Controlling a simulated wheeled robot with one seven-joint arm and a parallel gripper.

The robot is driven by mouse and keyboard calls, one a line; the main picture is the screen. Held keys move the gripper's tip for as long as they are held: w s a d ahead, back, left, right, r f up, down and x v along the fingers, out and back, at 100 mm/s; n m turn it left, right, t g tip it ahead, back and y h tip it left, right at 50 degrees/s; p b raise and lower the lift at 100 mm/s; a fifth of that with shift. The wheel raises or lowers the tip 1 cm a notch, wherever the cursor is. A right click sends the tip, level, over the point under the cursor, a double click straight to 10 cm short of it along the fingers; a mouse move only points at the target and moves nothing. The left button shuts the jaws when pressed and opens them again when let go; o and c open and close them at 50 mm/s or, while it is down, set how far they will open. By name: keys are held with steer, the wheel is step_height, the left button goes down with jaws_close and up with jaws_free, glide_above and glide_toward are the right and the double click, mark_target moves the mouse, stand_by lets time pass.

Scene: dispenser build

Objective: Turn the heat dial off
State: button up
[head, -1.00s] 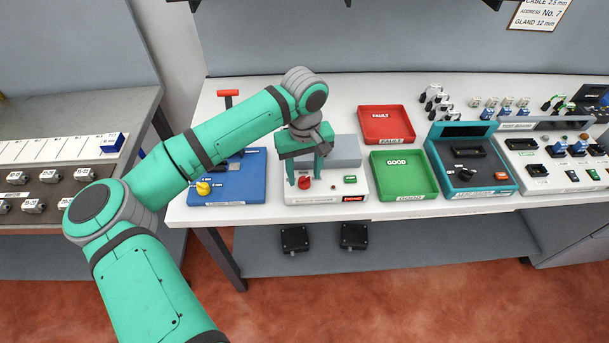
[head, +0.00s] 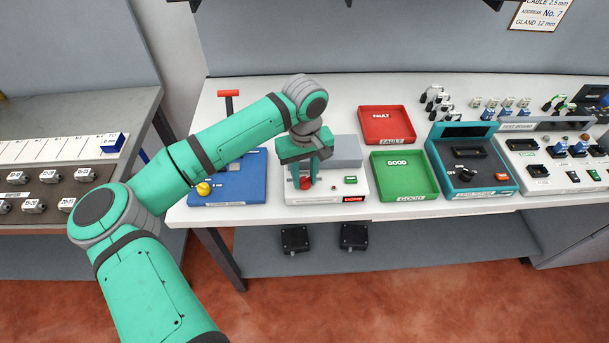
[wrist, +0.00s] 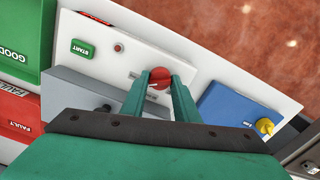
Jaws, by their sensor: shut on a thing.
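The heat dial is a red knob (head: 306,183) on the front left of a white machine (head: 328,198) with a grey block at its back. In the wrist view the red dial (wrist: 159,78) sits between my fingertips, with a pale pointer mark on its face. My gripper (head: 308,180) reaches down from above and is shut on the dial; it also shows in the wrist view (wrist: 160,82). The fingers partly hide the dial in the head view.
A green START button (wrist: 82,49) and a small red lamp (wrist: 118,47) are beside the dial. A blue fixture (head: 240,185) with a yellow knob stands to the left. Green GOOD (head: 404,197) and red FAULT (head: 386,138) trays are to the right.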

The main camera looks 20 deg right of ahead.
steer(key=n, duration=0.5)
steer(key=shift+n, duration=0.4)
steer(key=n, duration=1.2)
steer(key=shift+n, duration=0.4)
steer(key=n, duration=0.4)
steer(key=shift+n, duration=0.4)
steer(key=o, duration=1)
steer(key=shift+w, duration=0.1)
steer(key=shift+o, duration=0.2)
